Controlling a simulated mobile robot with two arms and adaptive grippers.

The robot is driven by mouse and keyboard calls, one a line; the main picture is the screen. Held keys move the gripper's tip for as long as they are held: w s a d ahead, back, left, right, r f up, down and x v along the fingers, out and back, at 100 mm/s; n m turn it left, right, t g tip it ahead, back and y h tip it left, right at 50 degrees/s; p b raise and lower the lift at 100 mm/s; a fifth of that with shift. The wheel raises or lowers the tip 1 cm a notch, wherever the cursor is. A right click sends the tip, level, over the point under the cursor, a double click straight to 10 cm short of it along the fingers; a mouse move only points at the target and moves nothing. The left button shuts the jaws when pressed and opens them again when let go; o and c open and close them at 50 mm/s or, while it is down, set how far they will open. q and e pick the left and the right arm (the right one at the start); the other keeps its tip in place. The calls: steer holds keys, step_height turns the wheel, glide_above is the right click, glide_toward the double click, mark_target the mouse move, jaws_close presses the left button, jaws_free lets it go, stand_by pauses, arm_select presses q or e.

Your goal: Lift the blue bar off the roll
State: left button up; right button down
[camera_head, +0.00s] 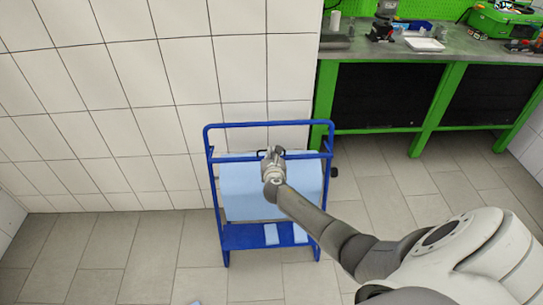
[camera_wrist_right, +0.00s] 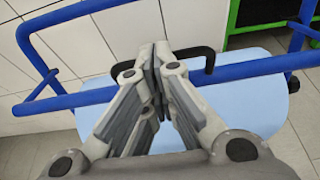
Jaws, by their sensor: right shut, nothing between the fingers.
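The blue bar (camera_head: 308,154) runs across the upper front of a blue rack, in front of the light blue roll (camera_head: 238,192). The bar also crosses the right wrist view (camera_wrist_right: 245,69), with the roll (camera_wrist_right: 258,103) behind it. A black handle (camera_wrist_right: 207,57) sits at the middle of the bar. My right gripper (camera_head: 272,150) is at the middle of the bar by this handle. In the right wrist view its fingertips (camera_wrist_right: 160,52) are together with nothing between them, and they hide part of the handle and bar. My left gripper is not in view.
The blue rack (camera_head: 212,185) stands on tiles against a white wall. Light blue pieces (camera_head: 271,234) lie on its lower shelf (camera_head: 240,238). A green-framed workbench (camera_head: 440,100) stands to the right.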

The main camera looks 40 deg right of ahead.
steer(key=shift+w+d+r+p, duration=0.2)
steer(key=shift+w+r+p, duration=0.2)
steer(key=shift+r, duration=0.2)
steer(key=shift+w+d+r+p, duration=0.25)
steer(key=shift+w+r+p, duration=0.15)
steer(key=shift+r, duration=0.25)
steer(key=shift+w+d+r+p, duration=0.2)
steer(key=shift+w+r+p, duration=0.2)
steer(key=shift+r, duration=0.3)
